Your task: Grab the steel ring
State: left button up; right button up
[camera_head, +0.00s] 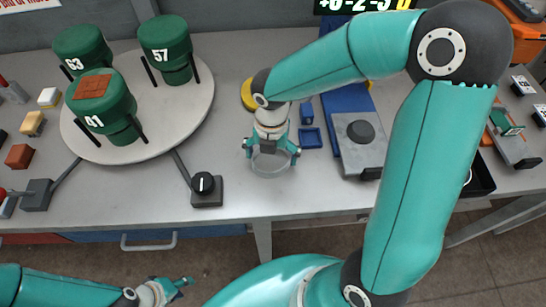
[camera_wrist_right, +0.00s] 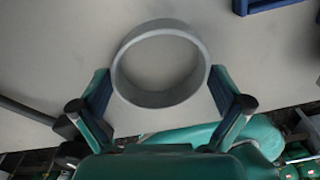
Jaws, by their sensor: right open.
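The steel ring (camera_wrist_right: 121,72) is a grey open hoop on the light worktop. In the head view the ring (camera_head: 270,164) shows just below my right gripper (camera_head: 272,151). In the right wrist view my right gripper (camera_wrist_right: 161,103) is open, with one finger on each side of the ring's near part. I see small gaps between the fingers and the ring; I cannot tell its exact height against them. My left gripper (camera_head: 183,284) is at the lower left, in front of the table and far from the ring. Its fingertips look apart.
A round white turntable (camera_head: 190,115) with several green numbered cylinders stands at the left. A black knob box (camera_head: 206,190) is left of the ring. A blue tray (camera_head: 311,138) and a grey device (camera_head: 360,150) are to its right. The worktop's front edge is close.

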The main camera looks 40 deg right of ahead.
jog(key=c, duration=0.9)
jog(key=shift+r, duration=0.1)
